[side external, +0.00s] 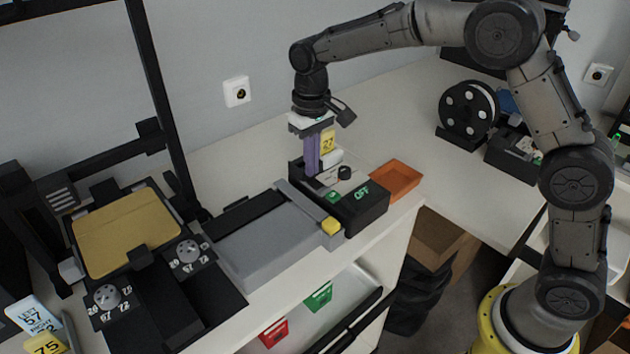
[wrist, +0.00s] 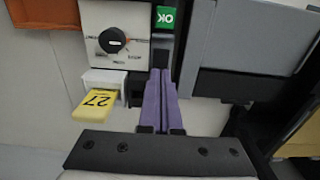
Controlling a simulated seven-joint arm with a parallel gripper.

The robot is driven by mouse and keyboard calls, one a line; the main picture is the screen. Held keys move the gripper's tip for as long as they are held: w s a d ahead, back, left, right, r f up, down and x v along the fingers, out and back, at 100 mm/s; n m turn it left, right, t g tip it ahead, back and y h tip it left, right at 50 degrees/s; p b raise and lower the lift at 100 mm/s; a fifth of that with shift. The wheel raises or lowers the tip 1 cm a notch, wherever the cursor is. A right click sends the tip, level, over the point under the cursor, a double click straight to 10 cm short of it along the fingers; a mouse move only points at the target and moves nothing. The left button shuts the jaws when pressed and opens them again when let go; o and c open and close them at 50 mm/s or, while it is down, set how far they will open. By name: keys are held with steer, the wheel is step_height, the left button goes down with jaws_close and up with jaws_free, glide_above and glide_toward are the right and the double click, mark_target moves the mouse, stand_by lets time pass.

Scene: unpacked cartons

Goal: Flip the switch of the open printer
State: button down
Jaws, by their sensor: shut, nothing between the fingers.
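An open-frame printer with a yellow bed (side external: 127,232) stands at the left in the side view. At the center is a black control box (side external: 362,207) with green "OFF" lettering. Its white panel with a dark knob (wrist: 112,40) and a green "OK" label (wrist: 165,17) show in the wrist view. My gripper (side external: 311,172) points down over the back of this box. Its purple fingers (wrist: 158,74) are shut and empty, close to the panel's edge beside the knob. I cannot tell whether they touch it.
A yellow "27" tag (wrist: 94,104) on a white holder is close beside the fingers. A grey flat unit (side external: 270,245) adjoins the box on the left, an orange tray (side external: 396,178) on the right. A filament spool (side external: 468,110) stands farther right. Bare counter lies behind.

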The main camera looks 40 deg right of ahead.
mark_target(313, 179)
steer(key=shift+f, duration=0.95)
stand_by(0.5)
steer(key=shift+r, duration=3.55)
steer(key=shift+d, duration=0.1)
